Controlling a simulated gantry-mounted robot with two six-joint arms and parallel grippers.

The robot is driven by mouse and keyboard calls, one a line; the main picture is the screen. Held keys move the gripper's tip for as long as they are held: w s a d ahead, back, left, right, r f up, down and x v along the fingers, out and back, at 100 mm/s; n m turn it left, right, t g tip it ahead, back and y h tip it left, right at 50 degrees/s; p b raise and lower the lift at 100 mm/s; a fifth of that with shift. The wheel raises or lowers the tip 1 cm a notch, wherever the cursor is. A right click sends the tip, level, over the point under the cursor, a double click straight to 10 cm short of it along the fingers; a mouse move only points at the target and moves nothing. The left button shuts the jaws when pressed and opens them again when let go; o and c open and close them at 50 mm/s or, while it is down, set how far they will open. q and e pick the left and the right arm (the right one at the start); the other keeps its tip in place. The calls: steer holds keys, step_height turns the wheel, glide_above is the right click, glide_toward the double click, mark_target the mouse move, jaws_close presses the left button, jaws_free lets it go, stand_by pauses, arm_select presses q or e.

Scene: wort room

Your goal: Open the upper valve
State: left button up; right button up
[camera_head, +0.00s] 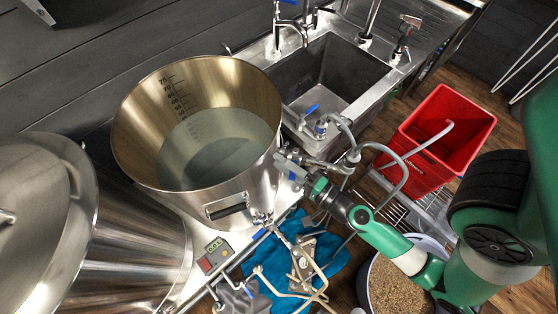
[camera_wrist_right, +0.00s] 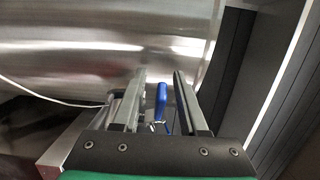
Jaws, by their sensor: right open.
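The large steel kettle (camera_head: 150,150) is open at the top and holds pale liquid. A valve with a blue handle (camera_head: 292,176) sits at its upper right side, mostly covered by my right gripper (camera_head: 288,163). In the right wrist view the blue handle (camera_wrist_right: 161,101) stands upright between the two fingers of my right gripper (camera_wrist_right: 158,95). The gripper is open, with a visible gap between the handle and the right finger. Whether the left finger touches the handle is unclear. The valve body is largely hidden. My left gripper is not in view.
A steel sink (camera_head: 330,75) with taps and hoses lies behind. A red bin (camera_head: 440,135) stands at the right, and a bucket of grain (camera_head: 398,287) below it. A lidded steel pot (camera_head: 130,245) is at the left. Pipes and a blue cloth (camera_head: 335,262) lie in front.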

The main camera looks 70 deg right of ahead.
jaws_close()
stand_by(1.3)
